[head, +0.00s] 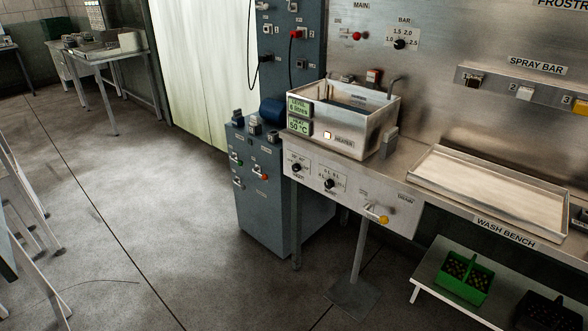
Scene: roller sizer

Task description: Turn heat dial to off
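Two black dials sit on the white front panel below the metal tank (370,128): a left dial (295,167) and a right dial (330,183). Their small labels are too blurred to say for sure which is the heat dial, or where each points. A green display (299,126) on the tank reads 50 °C in its lower part, and its upper part shows a level in litres. A pale square lamp (327,135) next to the word HEATER looks lit. Neither of my grippers is in view.
A yellow-knobbed drain lever (383,219) sticks out right of the dials. A blue-grey cabinet (268,200) with switches stands to the left. A shallow metal tray (490,190) lies on the wash bench. A green crate (463,278) sits on a low shelf. The floor in front is clear.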

